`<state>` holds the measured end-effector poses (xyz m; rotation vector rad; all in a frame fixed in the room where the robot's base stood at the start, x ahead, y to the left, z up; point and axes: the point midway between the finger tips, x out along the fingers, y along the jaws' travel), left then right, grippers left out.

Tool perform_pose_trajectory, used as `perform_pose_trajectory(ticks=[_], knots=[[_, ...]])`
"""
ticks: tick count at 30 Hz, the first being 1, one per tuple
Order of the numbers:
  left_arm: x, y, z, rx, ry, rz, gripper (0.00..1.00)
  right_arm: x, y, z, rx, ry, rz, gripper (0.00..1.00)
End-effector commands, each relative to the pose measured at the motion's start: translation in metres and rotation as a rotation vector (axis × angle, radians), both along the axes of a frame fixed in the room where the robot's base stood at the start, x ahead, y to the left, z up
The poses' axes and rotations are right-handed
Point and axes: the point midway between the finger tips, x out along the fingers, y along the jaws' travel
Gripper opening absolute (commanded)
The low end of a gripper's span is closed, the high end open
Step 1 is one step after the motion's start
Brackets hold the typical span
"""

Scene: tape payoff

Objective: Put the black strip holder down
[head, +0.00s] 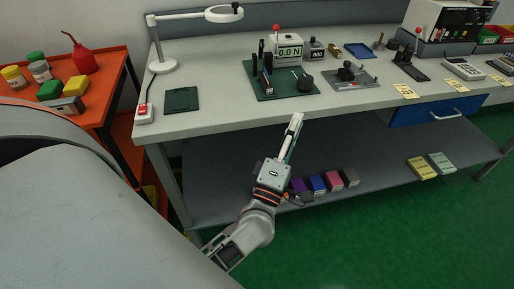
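My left gripper (295,128) is in front of the bench's front edge, above the lower shelf, with its fingers pointing up toward the bench. Its pale fingers look close together, seen edge-on, with a dark sliver along them. I cannot tell whether they hold anything. I cannot clearly make out a black strip holder. My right gripper is not in view.
The grey bench (220,118) has free room between the dark green plate (181,99) and the mat. A force gauge (289,50), a grey plate with a black device (347,75) and a white lamp (165,65) stand on it. Several coloured boxes (317,184) lie on the lower shelf.

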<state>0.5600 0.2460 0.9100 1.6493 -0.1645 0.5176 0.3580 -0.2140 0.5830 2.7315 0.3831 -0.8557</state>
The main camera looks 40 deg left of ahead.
Motion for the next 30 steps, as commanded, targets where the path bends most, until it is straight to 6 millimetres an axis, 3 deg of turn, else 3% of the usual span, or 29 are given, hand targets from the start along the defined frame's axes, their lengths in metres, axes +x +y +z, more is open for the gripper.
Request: perform_pose_trajectory(ticks=[3,6,9,13,18,30], knots=[[-0.029,-0.044,-0.078,0.486,0.229,-0.083,0.21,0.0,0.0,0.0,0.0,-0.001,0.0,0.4],[-0.066,-0.065,-0.157,0.889,0.412,-0.172,0.21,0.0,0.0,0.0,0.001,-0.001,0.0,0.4],[-0.111,-0.067,-0.227,1.23,0.562,-0.266,0.21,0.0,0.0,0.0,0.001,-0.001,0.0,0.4],[-0.162,-0.053,-0.289,1.55,0.698,-0.368,0.21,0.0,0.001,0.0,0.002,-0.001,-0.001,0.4],[-0.199,-0.035,-0.324,1.756,0.781,-0.44,0.21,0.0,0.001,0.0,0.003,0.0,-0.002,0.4],[-0.202,-0.033,-0.324,1.781,0.788,-0.447,0.21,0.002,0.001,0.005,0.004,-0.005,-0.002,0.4]])
